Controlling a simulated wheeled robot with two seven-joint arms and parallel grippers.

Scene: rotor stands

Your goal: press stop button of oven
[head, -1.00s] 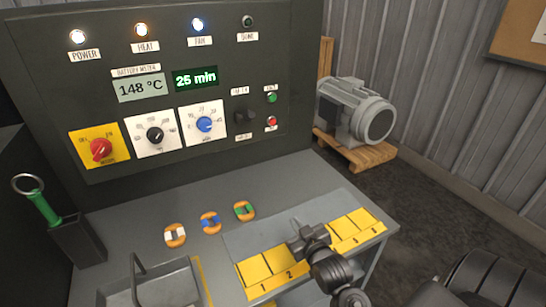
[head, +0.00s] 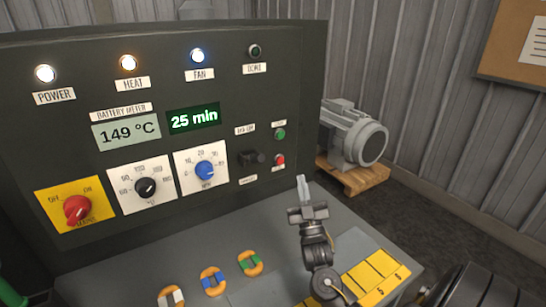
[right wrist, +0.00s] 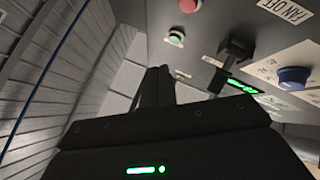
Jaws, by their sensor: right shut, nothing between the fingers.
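The oven's control panel (head: 215,105) is dark grey and upright. A small red button (head: 280,160) sits near its right edge, below a green button (head: 280,134). In the right wrist view, which is upside down, the red button (right wrist: 187,5) is at the top edge, cut off, and the green button (right wrist: 175,38) just below. My right gripper (head: 302,182) is shut and empty, fingers pointing up. It appears lower and right of the red button in the head view, apart from the panel. My left gripper is not in view.
A black switch (head: 252,158) and a blue knob (head: 205,170) are left of the buttons. A grey motor (head: 355,138) stands on a wooden pallet at right. Space before the buttons looks clear.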

